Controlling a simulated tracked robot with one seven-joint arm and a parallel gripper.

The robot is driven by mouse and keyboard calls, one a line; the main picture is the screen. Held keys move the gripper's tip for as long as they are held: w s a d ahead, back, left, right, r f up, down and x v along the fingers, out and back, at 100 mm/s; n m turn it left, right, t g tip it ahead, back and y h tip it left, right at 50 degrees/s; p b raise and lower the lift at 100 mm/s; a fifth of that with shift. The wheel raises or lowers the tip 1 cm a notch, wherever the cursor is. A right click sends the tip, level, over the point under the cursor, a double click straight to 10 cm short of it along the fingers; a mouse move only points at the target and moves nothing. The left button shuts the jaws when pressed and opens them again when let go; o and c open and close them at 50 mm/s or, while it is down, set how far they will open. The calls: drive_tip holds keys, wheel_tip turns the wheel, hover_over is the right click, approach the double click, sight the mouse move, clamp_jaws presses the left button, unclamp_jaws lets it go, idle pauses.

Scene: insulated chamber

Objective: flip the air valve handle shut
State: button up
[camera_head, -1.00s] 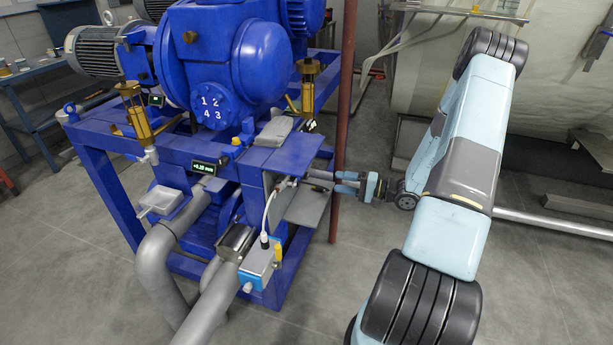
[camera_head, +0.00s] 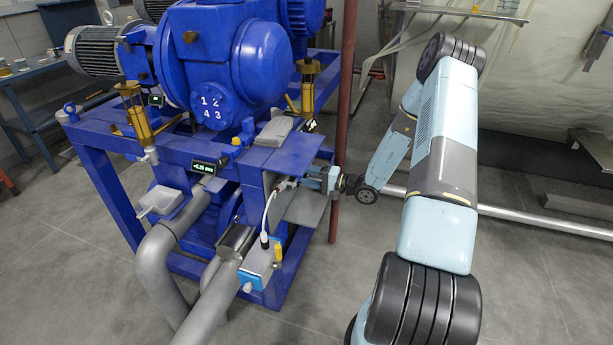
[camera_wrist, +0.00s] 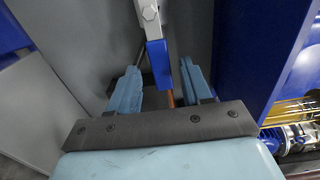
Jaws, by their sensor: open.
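The air valve handle (camera_wrist: 157,62) shows in the wrist view as a flat metal lever with a blue sleeve on its end. It comes down from the top of the picture. My gripper (camera_wrist: 161,84) is open, with a pale blue finger on each side of the blue sleeve. The sleeve lies between the fingers in the picture, and I see no contact. In the head view my gripper (camera_head: 314,178) is at the right side of the blue machine frame, above a grey plate. I cannot clearly make out the handle there.
The blue pump frame (camera_head: 115,200) stands close on the left of my gripper. A grey plate (camera_head: 306,208) is just below it, and a reddish upright pole (camera_head: 345,110) is beside my wrist. A white cable (camera_head: 267,212) hangs nearby.

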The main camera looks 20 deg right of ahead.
drive_tip(key=shift+w+a, duration=0.3)
drive_tip(key=shift+a, duration=0.2)
drive_tip(key=shift+c, duration=0.4)
clamp_jaws()
